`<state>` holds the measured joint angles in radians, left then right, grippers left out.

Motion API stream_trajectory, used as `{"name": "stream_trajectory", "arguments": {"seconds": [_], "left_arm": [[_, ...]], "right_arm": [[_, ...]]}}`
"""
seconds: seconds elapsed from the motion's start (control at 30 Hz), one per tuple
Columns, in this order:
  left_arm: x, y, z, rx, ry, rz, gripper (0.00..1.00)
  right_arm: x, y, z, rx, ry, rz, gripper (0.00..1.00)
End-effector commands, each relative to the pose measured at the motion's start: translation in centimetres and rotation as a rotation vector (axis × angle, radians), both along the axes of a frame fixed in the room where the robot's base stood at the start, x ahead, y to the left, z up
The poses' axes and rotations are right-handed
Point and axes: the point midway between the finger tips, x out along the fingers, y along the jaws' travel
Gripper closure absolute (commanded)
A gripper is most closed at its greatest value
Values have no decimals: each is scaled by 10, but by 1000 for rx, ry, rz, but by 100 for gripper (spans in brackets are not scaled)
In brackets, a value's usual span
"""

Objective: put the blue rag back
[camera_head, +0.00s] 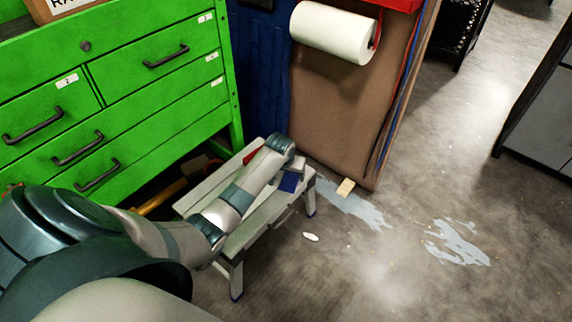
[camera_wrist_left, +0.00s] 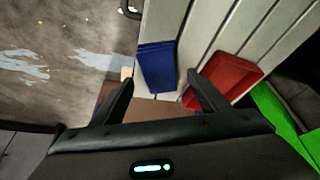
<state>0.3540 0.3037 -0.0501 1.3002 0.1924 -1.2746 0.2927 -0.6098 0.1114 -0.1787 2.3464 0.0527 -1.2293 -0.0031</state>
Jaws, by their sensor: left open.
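The blue rag (camera_head: 290,182) is a folded dark blue cloth lying on the light slatted top of a small step bench (camera_head: 245,228). It also shows in the left wrist view (camera_wrist_left: 157,62), near the bench top's edge. My left gripper (camera_wrist_left: 161,79) is open and empty. In the left wrist view the rag appears between and beyond its two fingers; I see no grip on it. In the head view my left arm reaches over the bench and its hand hides the fingertips. My right gripper is not in view.
A cardboard box (camera_head: 62,10) with a partly cut-off label starting "RA" sits on the green drawer cabinet (camera_head: 150,75). A paper towel roll (camera_head: 333,33) hangs on a brown panel. A small tan block (camera_head: 345,187) and pale paint patches are on the floor. Floor on the right is largely clear.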

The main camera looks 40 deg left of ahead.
Motion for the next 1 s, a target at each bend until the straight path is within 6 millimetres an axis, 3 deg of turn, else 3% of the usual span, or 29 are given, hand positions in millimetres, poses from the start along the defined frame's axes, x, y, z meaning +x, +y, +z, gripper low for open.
{"name": "stream_trajectory", "arguments": {"seconds": [0.2, 0.4, 0.6, 1.0], "left_arm": [[-14, -4, 39, 1, -3, -1, 31], [-24, -7, 65, 1, -2, 0, 31], [-29, -9, 75, 0, 0, 0, 31], [-29, -9, 75, 0, 0, 0, 31]], "right_arm": [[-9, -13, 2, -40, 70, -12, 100], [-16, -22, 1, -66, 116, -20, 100], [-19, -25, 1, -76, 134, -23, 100], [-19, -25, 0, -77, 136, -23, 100]]}}
